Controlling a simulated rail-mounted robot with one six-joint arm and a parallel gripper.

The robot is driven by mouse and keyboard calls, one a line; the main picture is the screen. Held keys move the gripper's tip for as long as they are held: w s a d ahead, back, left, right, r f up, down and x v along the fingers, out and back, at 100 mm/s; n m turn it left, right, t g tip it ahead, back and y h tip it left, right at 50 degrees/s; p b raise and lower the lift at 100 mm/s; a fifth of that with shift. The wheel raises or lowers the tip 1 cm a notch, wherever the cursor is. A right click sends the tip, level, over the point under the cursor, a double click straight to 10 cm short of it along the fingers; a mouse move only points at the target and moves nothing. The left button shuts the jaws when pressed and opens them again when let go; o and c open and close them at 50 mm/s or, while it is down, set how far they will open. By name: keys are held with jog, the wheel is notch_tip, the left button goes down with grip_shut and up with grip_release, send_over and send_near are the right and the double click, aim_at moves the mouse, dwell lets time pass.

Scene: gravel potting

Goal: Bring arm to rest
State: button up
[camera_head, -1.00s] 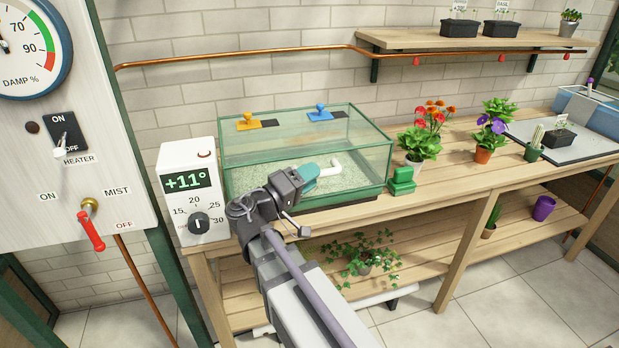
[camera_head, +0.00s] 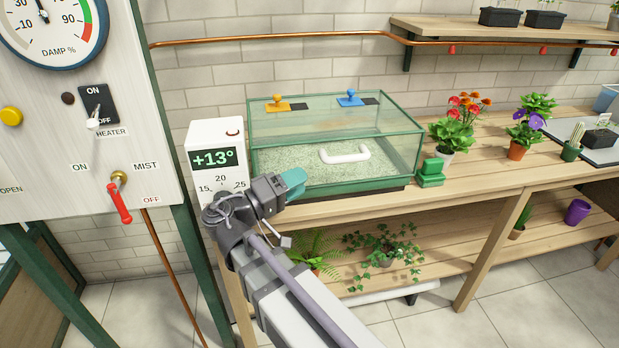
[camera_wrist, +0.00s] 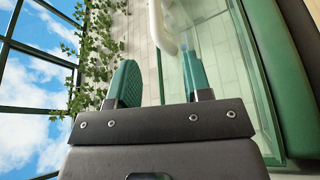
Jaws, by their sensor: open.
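My gripper (camera_head: 294,180) is at the front left of the glass propagator case (camera_head: 335,128) on the bench. In the wrist view its two green fingers (camera_wrist: 158,85) are apart with nothing held between them. The case's white handle (camera_head: 345,154) is on its front pane, to the right of my gripper in the head view and apart from it. In the wrist view the handle (camera_wrist: 161,24) shows at the top, beyond the fingers.
A white thermostat box (camera_head: 215,155) reading +13° stands left of the case. A green block (camera_head: 431,172) and potted flowers (camera_head: 454,135) stand to its right. A panel with a red mist lever (camera_head: 119,203) is at the left. Potted plants sit on the lower shelf (camera_head: 420,265).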

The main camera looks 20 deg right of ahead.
dwell(0.3)
jog(key=s+a+f+n+g+y, duration=0.1)
jog(key=s+a+f+n+y, duration=0.15)
jog(key=f+y, duration=0.75)
jog(key=s+a+f+n+g+y, duration=0.1)
jog(key=s+a+f+g+y, duration=0.2)
jog(key=f+y, duration=0.7)
notch_tip(320, 180, up, 18)
jog(key=s+t+p, duration=0.1)
jog(key=p, duration=1.7)
jog(key=shift+d+r, duration=0.2)
jog(key=shift+d, duration=0.25)
